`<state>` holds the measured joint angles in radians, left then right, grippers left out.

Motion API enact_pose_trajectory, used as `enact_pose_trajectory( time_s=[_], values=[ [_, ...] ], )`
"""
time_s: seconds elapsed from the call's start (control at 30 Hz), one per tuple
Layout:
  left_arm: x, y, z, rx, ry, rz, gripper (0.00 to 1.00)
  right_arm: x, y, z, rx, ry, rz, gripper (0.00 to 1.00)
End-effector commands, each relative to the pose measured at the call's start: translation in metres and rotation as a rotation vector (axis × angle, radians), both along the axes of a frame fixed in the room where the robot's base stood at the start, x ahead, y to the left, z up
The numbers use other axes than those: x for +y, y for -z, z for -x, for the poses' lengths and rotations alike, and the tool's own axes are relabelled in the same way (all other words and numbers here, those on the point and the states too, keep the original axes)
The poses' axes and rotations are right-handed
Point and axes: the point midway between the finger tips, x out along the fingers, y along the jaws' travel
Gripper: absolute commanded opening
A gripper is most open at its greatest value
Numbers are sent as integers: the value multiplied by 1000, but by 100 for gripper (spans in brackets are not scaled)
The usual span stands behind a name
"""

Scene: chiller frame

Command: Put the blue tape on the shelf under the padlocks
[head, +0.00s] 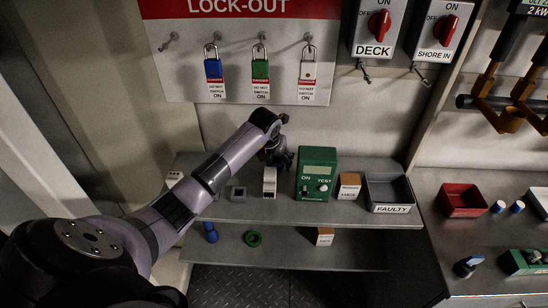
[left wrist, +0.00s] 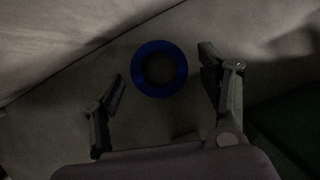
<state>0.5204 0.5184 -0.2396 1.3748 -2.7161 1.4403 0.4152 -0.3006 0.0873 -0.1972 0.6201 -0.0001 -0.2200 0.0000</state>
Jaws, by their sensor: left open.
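Blue tape (left wrist: 137,69), a ring, shows in the left wrist view between the two spread fingers of my left gripper (left wrist: 163,84). The fingers are apart from it on both sides. In the head view my left gripper (head: 278,157) is over the back of the upper shelf (head: 250,211), left of the green tester, and I cannot make out the blue tape there. Blue (head: 213,70), green (head: 260,70) and white (head: 307,69) padlocks hang on the lock-out board above the shelf. My right gripper is not in view.
On the upper shelf stand a white block (head: 269,182), a grey block (head: 238,193), a green tester (head: 316,174), a small box (head: 348,186) and a FAULTY tray (head: 391,208). The lower shelf (head: 285,256) holds a green ring (head: 252,239), a blue object (head: 211,232) and a box (head: 324,237).

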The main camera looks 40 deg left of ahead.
Motion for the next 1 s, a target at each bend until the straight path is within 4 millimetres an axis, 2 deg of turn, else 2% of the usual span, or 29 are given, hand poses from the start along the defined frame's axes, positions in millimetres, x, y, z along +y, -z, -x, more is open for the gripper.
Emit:
enact_pose_trajectory(
  time_s=[0.17,0.6,0.77,1.0],
  values=[
    [0,-16,5,-4,0,-4,69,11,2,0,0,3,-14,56],
    [-11,-95,36,-4,1,-3,69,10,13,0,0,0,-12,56],
    [-13,-108,42,-2,0,-1,69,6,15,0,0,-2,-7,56],
    [-14,-111,44,0,0,-1,69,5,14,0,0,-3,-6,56]
  ],
)
